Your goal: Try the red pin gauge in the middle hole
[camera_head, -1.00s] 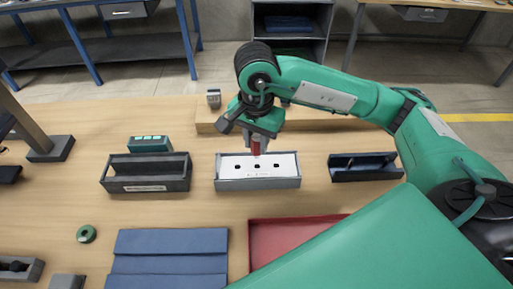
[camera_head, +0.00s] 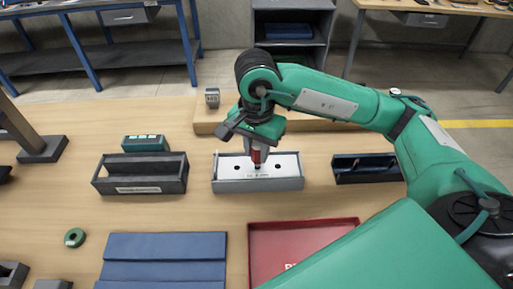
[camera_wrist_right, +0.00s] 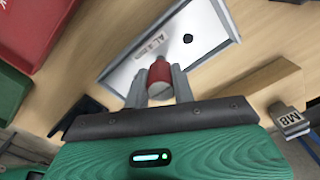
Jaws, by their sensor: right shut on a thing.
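My right gripper (camera_head: 257,146) is shut on the red pin gauge (camera_head: 257,156), which hangs upright, tip down. The wrist view shows its red grip (camera_wrist_right: 159,72) between the fingers (camera_wrist_right: 158,84). The white-topped hole block (camera_head: 236,184) is below, in the middle of the table; its plate also shows in the wrist view (camera_wrist_right: 205,22). The left hole (camera_head: 222,168) and right hole (camera_head: 279,167) are uncovered. The gauge's tip is at the middle hole, which it hides; I cannot tell how far it is in. My left gripper is not in view.
A dark open tray (camera_head: 140,184) stands left of the block and a dark blue-lined holder (camera_head: 366,176) right. A wooden bar (camera_head: 320,126) lies behind. A red tray (camera_head: 300,232), a blue folded mat (camera_head: 165,262) and a green ring (camera_head: 75,237) lie in front.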

